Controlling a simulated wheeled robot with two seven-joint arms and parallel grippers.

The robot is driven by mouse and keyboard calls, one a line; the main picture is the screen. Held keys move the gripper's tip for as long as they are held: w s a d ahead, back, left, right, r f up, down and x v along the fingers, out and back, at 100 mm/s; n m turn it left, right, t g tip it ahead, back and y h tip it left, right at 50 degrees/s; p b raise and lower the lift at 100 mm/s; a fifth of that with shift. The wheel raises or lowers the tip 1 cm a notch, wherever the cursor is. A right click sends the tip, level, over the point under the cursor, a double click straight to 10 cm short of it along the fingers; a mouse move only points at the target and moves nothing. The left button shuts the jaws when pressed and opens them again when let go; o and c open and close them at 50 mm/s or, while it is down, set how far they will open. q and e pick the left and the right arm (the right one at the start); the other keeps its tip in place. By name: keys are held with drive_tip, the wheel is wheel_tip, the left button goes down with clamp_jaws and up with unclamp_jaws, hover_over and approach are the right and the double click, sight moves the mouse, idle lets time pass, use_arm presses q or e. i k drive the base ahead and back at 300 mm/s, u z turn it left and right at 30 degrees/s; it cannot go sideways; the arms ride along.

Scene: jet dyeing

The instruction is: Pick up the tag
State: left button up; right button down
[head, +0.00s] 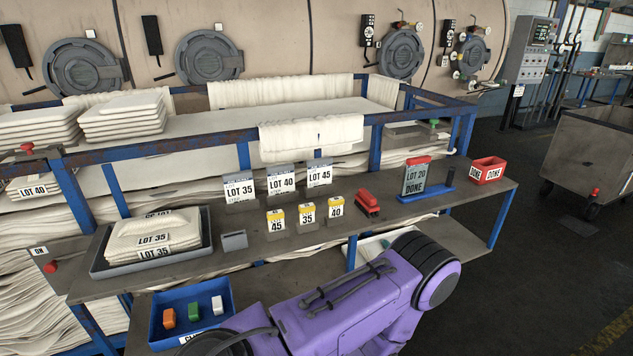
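Three small yellow-topped tags stand in a row on the grey shelf: tag 45 (276,220), tag 35 (306,212) and tag 40 (336,207). Each sits upright in a small grey holder. Behind them stand larger white cards reading LOT 35 (238,189), LOT 40 (281,182) and LOT 45 (319,175). To the right, a LOT 20 DONE card (416,178) stands upright in a holder. Which one is the tag cannot be told. Neither gripper shows; only a purple arm part of mine fills the bottom middle, in front of the shelf.
A grey tray (101,268) of folded LOT 35 cloth is at the shelf's left, beside a small grey block (234,240). A red stapler-like object (367,203) and a red DONE box (488,170) are rightward. A blue bin (158,336) with colored pieces sits lower left.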

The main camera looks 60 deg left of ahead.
sight(307, 211)
drive_tip(key=u, duration=0.45)
drive_tip(key=i, duration=0.75)
drive_tip(key=u, duration=0.75)
